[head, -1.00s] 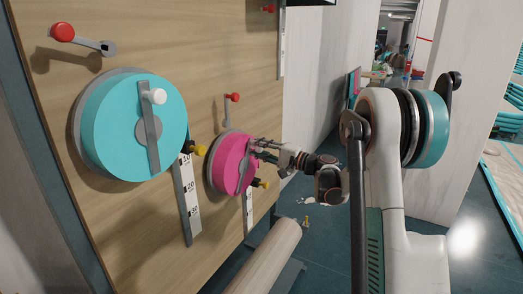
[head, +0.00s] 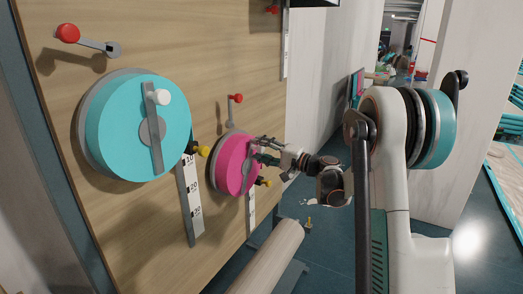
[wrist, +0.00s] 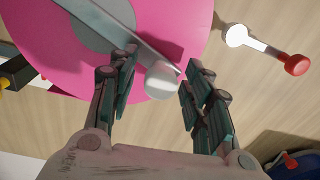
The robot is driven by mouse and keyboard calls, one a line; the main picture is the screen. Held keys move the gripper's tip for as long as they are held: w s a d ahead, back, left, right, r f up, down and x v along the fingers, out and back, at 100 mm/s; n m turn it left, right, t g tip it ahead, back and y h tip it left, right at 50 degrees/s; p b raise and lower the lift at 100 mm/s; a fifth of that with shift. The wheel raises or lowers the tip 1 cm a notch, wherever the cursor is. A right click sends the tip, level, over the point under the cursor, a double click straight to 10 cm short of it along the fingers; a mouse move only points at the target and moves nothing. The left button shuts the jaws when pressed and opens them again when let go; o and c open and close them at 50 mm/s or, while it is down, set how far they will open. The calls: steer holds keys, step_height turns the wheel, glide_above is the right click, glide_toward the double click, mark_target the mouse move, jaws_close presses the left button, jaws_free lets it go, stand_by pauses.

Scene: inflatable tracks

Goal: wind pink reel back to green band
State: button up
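The pink reel (head: 232,160) is mounted on the wooden board, right of a larger turquoise reel. It also fills the upper left of the wrist view (wrist: 60,50), with a grey crank bar (wrist: 125,32) across it ending in a pale round knob (wrist: 163,80). My gripper (head: 266,151) is at the right side of the pink reel. A white scale strip (head: 251,212) hangs below the pink reel. I cannot make out a green band.
The turquoise reel (head: 120,130) has its own crank and a numbered scale (head: 192,200). A pale cylinder (head: 268,258) lies below. Floor is visible right of the board.

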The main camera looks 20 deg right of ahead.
steer(key=shift+d, duration=0.1)
steer(key=v, duration=1.2)
stand_by(0.4)
